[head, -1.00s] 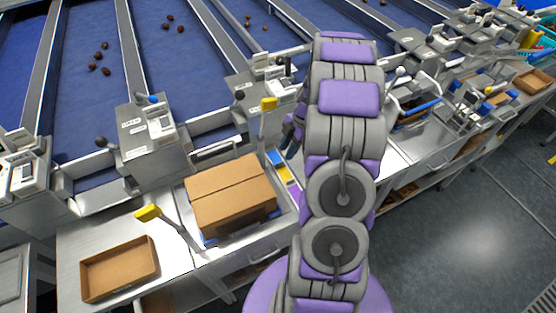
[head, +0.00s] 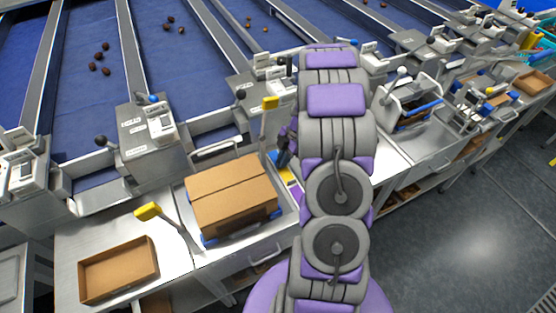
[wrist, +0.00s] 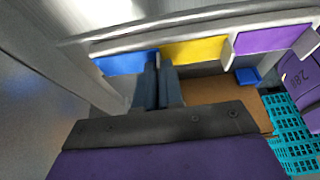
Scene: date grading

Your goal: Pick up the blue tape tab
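The blue tape tab (wrist: 122,63) hangs from a pale rail in the wrist view. It is a flat strip left of a yellow tab (wrist: 194,50) and a purple tab (wrist: 272,39). My gripper (wrist: 158,70) has two dark fingers close together, over the blue tab's right end and next to the gap before the yellow one. A narrow line shows between the fingers. I cannot tell whether they touch the tab or hold its edge. In the head view my gripper (head: 283,152) is beside the cardboard box, and my arm hides part of the tabs.
A closed cardboard box (head: 232,197) stands in a metal tray left of my arm. A yellow-topped lever (head: 268,104) rises behind it, another (head: 148,211) stands at left. An open brown tray (head: 118,270) lies front left. Teal crates (wrist: 290,135) show in the wrist view.

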